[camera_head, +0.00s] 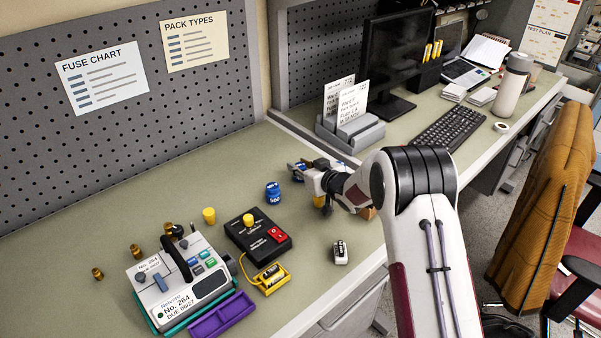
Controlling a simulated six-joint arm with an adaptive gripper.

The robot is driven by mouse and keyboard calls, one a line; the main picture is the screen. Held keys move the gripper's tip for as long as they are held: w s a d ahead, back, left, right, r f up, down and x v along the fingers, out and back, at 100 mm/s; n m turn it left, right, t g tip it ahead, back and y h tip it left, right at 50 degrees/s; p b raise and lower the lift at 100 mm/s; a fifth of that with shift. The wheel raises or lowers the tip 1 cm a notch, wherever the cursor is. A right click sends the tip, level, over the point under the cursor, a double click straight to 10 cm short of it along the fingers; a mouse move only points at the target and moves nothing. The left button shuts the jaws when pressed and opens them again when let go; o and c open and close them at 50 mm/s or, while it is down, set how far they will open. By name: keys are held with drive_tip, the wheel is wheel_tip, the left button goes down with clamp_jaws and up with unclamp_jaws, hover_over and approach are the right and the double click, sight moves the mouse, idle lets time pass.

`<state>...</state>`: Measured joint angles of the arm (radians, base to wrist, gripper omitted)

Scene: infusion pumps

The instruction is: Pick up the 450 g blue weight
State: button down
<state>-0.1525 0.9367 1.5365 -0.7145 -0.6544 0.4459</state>
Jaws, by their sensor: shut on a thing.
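A blue weight (273,192) stands upright on the green bench top, left of my gripper and apart from it. Its pale marking looks like 500, but it is too small to read surely. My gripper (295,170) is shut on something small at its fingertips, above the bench. Bluish patches show there, but I cannot make out the held thing or any marking on it. The gripper and arm hide part of the bench behind them.
A black box with a red switch (269,240), a yellow battery holder (272,278), a pump (180,283) and a purple tray (222,316) stand to the left. A yellow cylinder (209,215) and several brass weights stand nearby. A card rack (350,133) is behind my gripper.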

sight(301, 165)
drive_tip(key=shift+r, duration=5)
